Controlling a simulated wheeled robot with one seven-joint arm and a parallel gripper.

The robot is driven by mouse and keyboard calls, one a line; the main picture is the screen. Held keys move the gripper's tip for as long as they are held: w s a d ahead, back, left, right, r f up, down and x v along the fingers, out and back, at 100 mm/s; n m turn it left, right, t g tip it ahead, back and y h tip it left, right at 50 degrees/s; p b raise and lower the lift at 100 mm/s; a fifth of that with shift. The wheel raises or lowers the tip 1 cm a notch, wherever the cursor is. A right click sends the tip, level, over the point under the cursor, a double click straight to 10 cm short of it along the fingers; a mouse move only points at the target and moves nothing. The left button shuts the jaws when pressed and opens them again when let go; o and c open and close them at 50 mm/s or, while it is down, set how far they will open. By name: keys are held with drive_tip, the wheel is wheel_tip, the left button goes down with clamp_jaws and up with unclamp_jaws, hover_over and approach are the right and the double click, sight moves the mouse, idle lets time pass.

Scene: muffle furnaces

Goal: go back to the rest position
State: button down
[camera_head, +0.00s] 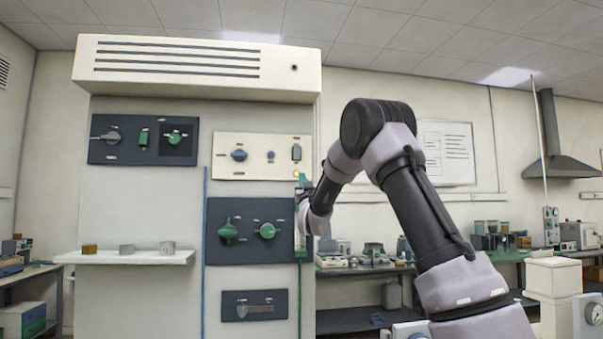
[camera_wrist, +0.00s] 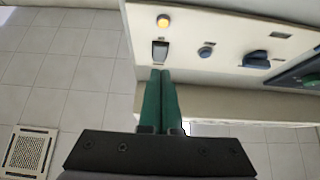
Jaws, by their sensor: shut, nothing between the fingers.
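My gripper (camera_head: 302,182) is at the right edge of the furnace front, beside the cream control panel (camera_head: 225,162). In the wrist view its two green fingers (camera_wrist: 162,74) are pressed together with nothing between them. Their tips appear just short of the dark rocker switch (camera_wrist: 160,50); I cannot tell whether they touch it. My arm is raised and bent, reaching from the lower right toward the panel.
The furnace front also carries a dark upper panel (camera_head: 143,139), a dark middle panel with green knobs (camera_head: 247,250) and a lower panel (camera_head: 254,305). A white shelf (camera_head: 90,258) with small blocks juts out at left. Benches with equipment (camera_head: 365,262) stand behind my arm.

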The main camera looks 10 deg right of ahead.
drive_tip(key=shift+s+f, duration=0.2)
drive_tip(key=shift+f, duration=0.1)
idle(0.4)
drive_tip(key=s+d+f+m+g, duration=0.1)
drive_tip(key=s+d+m+g, duration=0.1)
drive_tip(key=s+d+g, duration=0.35)
drive_tip(key=s+d+f+m+g, duration=0.1)
drive_tip(key=s+d+g, duration=0.1)
drive_tip(key=s, duration=0.6)
drive_tip(key=s+f+g, duration=0.3)
drive_tip(key=s+f, duration=0.2)
drive_tip(key=s, duration=0.6)
drive_tip(key=s+a+f+g+y, duration=0.1)
drive_tip(key=s+f+g, duration=0.3)
drive_tip(key=s, duration=0.8)
drive_tip(key=s+f+m+g+y, duration=0.1)
drive_tip(key=s+f+g, duration=0.3)
drive_tip(key=s+f, duration=0.4)
drive_tip(key=s, duration=0.3)
drive_tip(key=shift+s+a, duration=0.4)
drive_tip(key=shift+f, duration=0.1)
